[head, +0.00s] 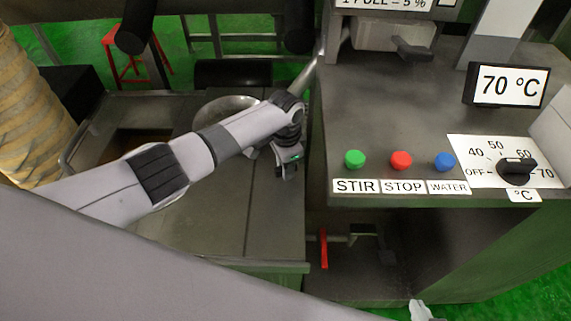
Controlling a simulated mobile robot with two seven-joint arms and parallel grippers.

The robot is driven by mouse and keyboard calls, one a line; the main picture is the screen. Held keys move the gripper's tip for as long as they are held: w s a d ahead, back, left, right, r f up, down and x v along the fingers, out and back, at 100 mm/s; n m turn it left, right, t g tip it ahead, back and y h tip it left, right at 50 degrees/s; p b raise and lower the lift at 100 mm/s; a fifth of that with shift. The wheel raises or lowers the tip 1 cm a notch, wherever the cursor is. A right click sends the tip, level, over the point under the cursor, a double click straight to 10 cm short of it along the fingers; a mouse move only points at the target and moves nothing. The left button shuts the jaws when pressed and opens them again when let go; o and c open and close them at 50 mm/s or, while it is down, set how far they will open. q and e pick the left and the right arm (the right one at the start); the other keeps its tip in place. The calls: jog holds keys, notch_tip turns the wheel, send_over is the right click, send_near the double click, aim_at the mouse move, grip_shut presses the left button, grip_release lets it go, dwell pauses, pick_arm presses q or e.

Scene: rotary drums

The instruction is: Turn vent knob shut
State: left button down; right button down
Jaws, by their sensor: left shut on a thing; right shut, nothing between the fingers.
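My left arm comes in from the left, and its gripper (287,168) points down beside the left side of the control console. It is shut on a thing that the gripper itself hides. I cannot make out a knob marked as a vent. A black dial knob (515,170) sits on a white scale plate marked OFF to 70, apart from both grippers. My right gripper (421,312) shows only as a small pale piece at the bottom edge, shut and empty.
The console has green (354,159), red (401,160) and blue (445,161) buttons and a 70 °C display (507,86). A black handle (412,48) sticks out above. A red lever (323,248) is below the console. A round metal bowl (222,108) lies behind my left forearm.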

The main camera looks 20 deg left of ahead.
pick_arm(q)
jog(key=m, duration=0.4)
jog(key=shift+m, duration=0.4)
dwell(0.4)
jog(key=c, duration=0.9)
grip_release()
jog(key=shift+r, duration=0.15)
notch_tip(320, 180, up, 7)
jog(key=shift+p, duration=0.7)
